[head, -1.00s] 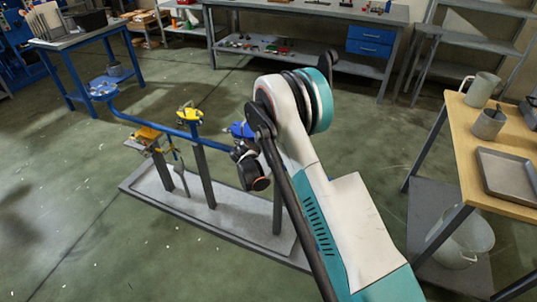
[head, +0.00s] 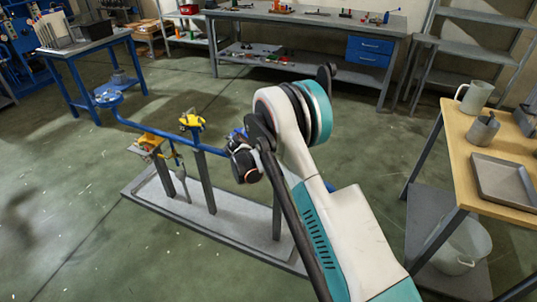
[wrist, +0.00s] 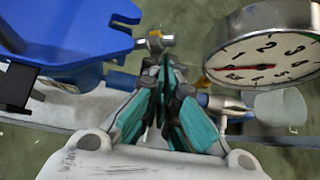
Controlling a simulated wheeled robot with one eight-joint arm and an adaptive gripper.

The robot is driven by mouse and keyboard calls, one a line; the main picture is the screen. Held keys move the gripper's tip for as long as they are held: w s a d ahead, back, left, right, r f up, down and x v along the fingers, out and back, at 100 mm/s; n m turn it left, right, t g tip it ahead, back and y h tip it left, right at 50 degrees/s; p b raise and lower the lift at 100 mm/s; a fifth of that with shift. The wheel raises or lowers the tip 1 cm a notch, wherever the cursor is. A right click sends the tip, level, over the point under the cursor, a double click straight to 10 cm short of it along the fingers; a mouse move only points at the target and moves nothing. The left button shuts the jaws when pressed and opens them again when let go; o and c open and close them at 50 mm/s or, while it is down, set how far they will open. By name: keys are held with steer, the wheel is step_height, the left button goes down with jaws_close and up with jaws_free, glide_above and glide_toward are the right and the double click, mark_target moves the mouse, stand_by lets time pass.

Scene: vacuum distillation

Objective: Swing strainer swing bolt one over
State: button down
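The blue strainer (wrist: 65,30) fills the upper left of the wrist view. A small metal bolt with a brass-coloured nut (wrist: 155,41) sticks out at its right side and looks like a swing bolt. My gripper (wrist: 166,68) has its teal fingers together, with the tips just below this bolt in the picture. I see nothing clearly held, and contact with the bolt cannot be told. In the head view only a bit of the blue strainer (head: 238,134) shows behind my arm, and my wrist hides the bolt.
A white-faced pressure gauge (wrist: 264,52) is close on the right of my fingers. The blue pipe (head: 150,130) with yellow-handled valves (head: 191,120) runs above a grey base (head: 235,226). A wooden-topped table (head: 466,178) stands at the right. The floor at left is open.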

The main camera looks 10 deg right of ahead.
steer(key=shift+w+a+r, duration=0.2)
steer(key=shift+a+r, duration=0.05)
steer(key=shift+r, duration=0.2)
steer(key=shift+w+a+r, duration=0.15)
steer(key=shift+a+r, duration=0.05)
steer(key=shift+r, duration=0.4)
steer(key=shift+a, duration=0.1)
